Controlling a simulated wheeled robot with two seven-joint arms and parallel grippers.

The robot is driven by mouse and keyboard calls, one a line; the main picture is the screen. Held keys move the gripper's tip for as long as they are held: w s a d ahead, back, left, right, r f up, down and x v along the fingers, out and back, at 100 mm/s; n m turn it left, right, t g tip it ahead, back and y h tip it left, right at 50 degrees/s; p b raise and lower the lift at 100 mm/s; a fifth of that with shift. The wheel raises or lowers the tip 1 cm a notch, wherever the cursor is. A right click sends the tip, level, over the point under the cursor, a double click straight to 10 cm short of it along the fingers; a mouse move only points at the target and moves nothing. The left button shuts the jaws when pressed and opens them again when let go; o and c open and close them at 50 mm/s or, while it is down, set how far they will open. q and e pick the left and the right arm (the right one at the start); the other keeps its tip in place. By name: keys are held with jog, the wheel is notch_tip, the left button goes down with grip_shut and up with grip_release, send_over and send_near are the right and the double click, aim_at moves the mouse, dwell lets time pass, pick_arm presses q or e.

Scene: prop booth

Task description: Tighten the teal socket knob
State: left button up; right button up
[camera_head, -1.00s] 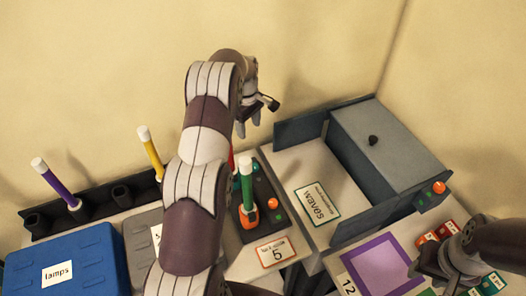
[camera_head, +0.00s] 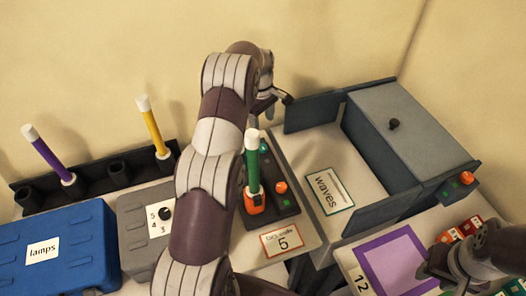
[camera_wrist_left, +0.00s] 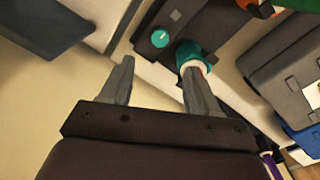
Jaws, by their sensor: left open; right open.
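The teal knob (camera_wrist_left: 160,39), round with a pale pointer line, sits on a dark panel in the left wrist view. It also shows in the head view (camera_head: 263,146), behind the green lamp. Beside it is a teal socket (camera_wrist_left: 190,50) with a white-ended lamp in it; in the head view my left arm hides this socket. My left gripper (camera_wrist_left: 157,74) is open and empty; in the head view (camera_head: 264,106) it is at the panel's far end. The knob lies beyond its fingertips, apart from them. My right gripper (camera_head: 438,264) is open at the lower right.
A green lamp (camera_head: 252,168) stands in an orange socket (camera_head: 254,201) next to an orange knob (camera_head: 281,187). A grey box (camera_head: 398,125) and "waves" card (camera_head: 330,192) are to the right. A blue case (camera_head: 85,238) and rack (camera_head: 110,190) are left.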

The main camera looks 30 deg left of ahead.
aim_at(263, 147)
pick_arm(q)
notch_tip(263, 147, down, 12)
jog(key=shift+w+r+p, duration=0.1)
jog(key=shift+r+p, duration=0.1)
jog(key=shift+p, duration=0.6)
jog(key=shift+w+f, duration=0.1)
jog(key=shift+f, duration=0.4)
jog(key=c, duration=1)
